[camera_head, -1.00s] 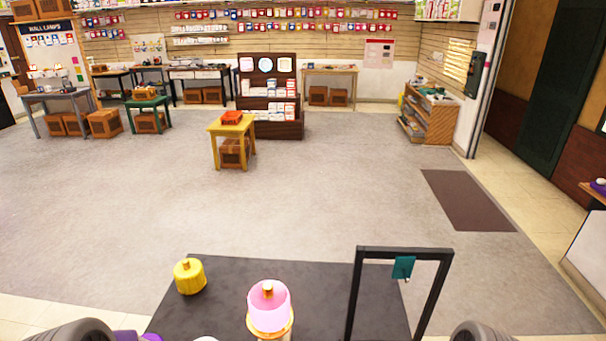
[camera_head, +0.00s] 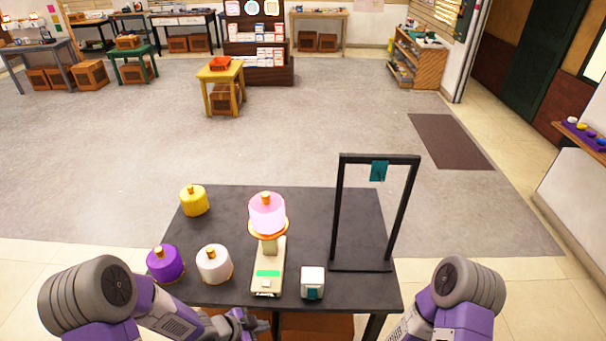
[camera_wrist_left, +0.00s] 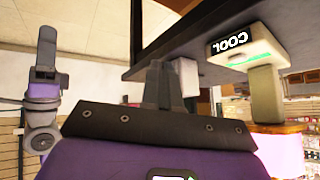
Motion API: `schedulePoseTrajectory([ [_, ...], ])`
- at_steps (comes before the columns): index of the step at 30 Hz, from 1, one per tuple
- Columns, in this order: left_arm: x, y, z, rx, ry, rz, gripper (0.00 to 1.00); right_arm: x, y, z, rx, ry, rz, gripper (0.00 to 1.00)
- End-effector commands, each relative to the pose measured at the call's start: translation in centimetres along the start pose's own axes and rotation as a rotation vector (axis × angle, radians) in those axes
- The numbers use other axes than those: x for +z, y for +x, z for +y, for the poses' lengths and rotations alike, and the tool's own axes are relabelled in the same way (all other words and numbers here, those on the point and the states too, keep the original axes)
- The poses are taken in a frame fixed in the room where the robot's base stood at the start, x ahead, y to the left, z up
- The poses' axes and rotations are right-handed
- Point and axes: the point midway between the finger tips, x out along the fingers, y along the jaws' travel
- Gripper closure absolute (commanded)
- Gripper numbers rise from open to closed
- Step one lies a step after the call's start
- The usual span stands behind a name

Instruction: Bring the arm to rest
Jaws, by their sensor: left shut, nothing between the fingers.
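My left arm (camera_head: 170,318) comes in from the left, low at the front edge of the black table (camera_head: 325,220). My left gripper (camera_head: 245,320) is partly cut off by the bottom edge of the head view. In the left wrist view its fingers (camera_wrist_left: 160,88) are together with nothing between them, beneath the table's underside. The gripper is apart from the objects on the table. My right arm (camera_head: 455,300) shows at the lower right; its gripper is out of the head view.
A pale device (camera_head: 268,268) bears a pink-topped piece (camera_head: 267,214). Yellow (camera_head: 195,201), purple (camera_head: 165,264) and white (camera_head: 214,264) knobbed pieces stand left. A white-and-teal block (camera_head: 312,283) and black frame (camera_head: 340,215) stand right. Open floor (camera_head: 130,130) lies beyond.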

Motion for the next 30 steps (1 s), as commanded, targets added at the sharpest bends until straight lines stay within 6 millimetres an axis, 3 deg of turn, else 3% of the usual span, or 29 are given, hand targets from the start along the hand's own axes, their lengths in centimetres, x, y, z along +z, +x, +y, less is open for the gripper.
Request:
schedulePoseTrajectory([
  [5,2.4,2.1,3.0,0.016,-0.387,-0.086,1.00,0.1,0.0,0.0,0.000,0.000,-0.002,0.46],
  [9,5.0,3.6,6.7,0.017,-0.783,-0.204,1.00,0.1,0.0,0.0,0.000,0.000,-0.001,0.46],
  [15,7.9,4.4,11.9,-0.008,-1.241,-0.387,1.00,0.1,0.0,0.0,0.000,0.000,-0.001,0.46],
  [21,9.1,4.3,14.6,-0.038,-1.450,-0.487,1.00,0.1,0.0,0.0,0.000,0.000,-0.001,0.46],
  [30,9.2,4.3,14.8,-0.043,-1.472,-0.497,1.00,0.1,0.0,0.0,0.000,0.000,-0.001,0.46],
])
